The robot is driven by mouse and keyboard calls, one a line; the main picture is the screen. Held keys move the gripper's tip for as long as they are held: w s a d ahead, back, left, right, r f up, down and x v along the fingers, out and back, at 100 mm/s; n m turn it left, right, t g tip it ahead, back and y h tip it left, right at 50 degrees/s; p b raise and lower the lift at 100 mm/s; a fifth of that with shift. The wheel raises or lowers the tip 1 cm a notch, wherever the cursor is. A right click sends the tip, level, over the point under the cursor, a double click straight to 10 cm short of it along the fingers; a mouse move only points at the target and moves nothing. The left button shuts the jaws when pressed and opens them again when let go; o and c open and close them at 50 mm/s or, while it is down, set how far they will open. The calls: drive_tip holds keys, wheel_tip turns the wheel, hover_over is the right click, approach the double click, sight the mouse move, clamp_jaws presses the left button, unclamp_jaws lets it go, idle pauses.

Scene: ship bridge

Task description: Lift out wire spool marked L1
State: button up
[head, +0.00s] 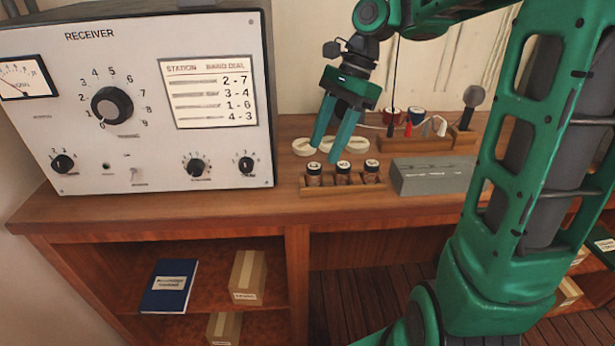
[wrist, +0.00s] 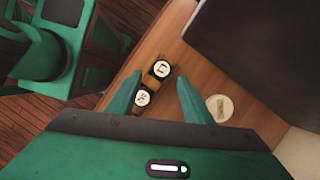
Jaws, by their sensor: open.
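Three small dark spools with pale round labels stand in a row in a wooden rack (head: 342,191) on the desk: left (head: 314,174), middle (head: 343,174) and right (head: 371,171). Their marks are too small to read surely, so I cannot tell which is L1. My gripper (head: 325,154) is open and empty, pointing down above the left part of the rack. In the wrist view two labelled spools show: an upper spool (wrist: 161,70) between the open fingertips (wrist: 159,79) and a lower spool (wrist: 142,98) close to the left finger. The third is hidden there.
The receiver (head: 140,100) stands left of the rack. A grey box (head: 438,180) sits close on its right. Pale discs (head: 303,147) lie behind the rack, and a wooden tool holder (head: 415,145) stands behind the box. The desk front is clear.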

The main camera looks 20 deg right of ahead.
sight(316, 164)
drive_tip(key=shift+w+x, duration=0.2)
drive_tip(key=shift+x, duration=1.3)
drive_tip(key=shift+w+x, duration=0.15)
drive_tip(key=shift+x, duration=1.35)
drive_tip(key=c, duration=1.1)
